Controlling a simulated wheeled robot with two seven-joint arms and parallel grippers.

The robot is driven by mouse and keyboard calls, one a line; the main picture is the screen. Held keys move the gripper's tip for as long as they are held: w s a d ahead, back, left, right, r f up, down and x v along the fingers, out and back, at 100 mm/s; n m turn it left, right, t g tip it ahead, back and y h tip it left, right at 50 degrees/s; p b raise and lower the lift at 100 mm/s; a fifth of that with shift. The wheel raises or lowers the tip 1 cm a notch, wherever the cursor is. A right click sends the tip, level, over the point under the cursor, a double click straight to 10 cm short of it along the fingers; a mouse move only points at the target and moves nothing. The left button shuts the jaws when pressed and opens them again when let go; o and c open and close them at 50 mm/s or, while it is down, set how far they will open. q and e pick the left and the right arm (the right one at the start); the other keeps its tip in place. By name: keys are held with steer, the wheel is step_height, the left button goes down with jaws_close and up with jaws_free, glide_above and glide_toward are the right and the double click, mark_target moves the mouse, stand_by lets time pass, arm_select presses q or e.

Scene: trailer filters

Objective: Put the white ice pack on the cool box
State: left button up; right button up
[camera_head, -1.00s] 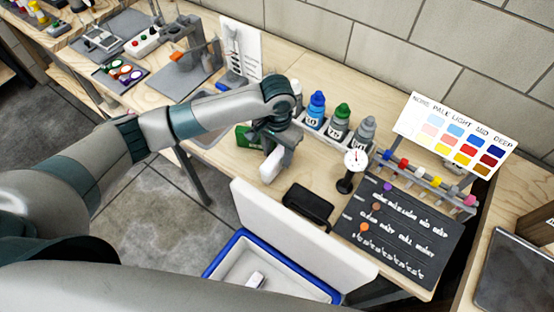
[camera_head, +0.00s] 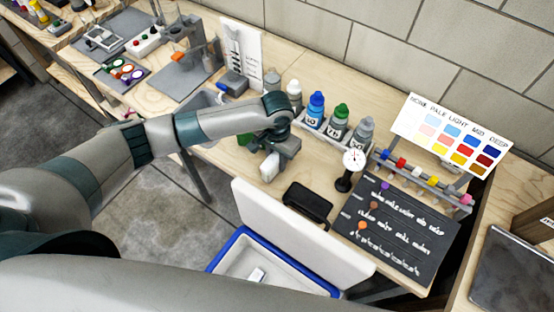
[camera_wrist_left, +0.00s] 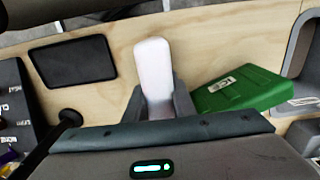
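The white ice pack (camera_head: 269,167) is at the front of the wooden bench, by the left gripper. In the left wrist view the ice pack (camera_wrist_left: 153,70) shows between the two grey fingers of my left gripper (camera_wrist_left: 159,100). The fingers lie close along its sides; whether they press on it is not clear. In the head view the left gripper (camera_head: 283,152) is low over the bench. The cool box (camera_head: 213,262) is white with a blue rim. It stands open below the bench front, with its pale lid (camera_head: 300,235) raised towards the bench. My right gripper is not in view.
A small white piece (camera_head: 257,275) lies in the box. A black case (camera_head: 307,205) and a dial gauge (camera_head: 350,168) stand right of the gripper. A green box (camera_wrist_left: 238,90) lies beside it. Bottles (camera_head: 315,112) stand behind. The raised lid stands between bench and box interior.

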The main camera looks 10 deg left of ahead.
arm_select(q)
jaws_close()
steer(key=shift+r, duration=0.1)
steer(key=shift+r+b, duration=0.35)
steer(key=shift+r, duration=0.15)
steer(key=r, duration=0.1)
steer(key=d+r+b, duration=0.1)
steer(key=r, duration=0.1)
steer(key=shift+r+b, duration=0.1)
steer(key=shift+b, duration=0.2)
steer(key=s+d+r+b, duration=0.1)
steer(key=d+r+b, duration=0.2)
steer(key=d+r, duration=0.3)
steer(key=d, duration=0.4)
steer(key=shift+s+d+r, duration=0.25)
steer(key=shift+s+r, duration=0.1)
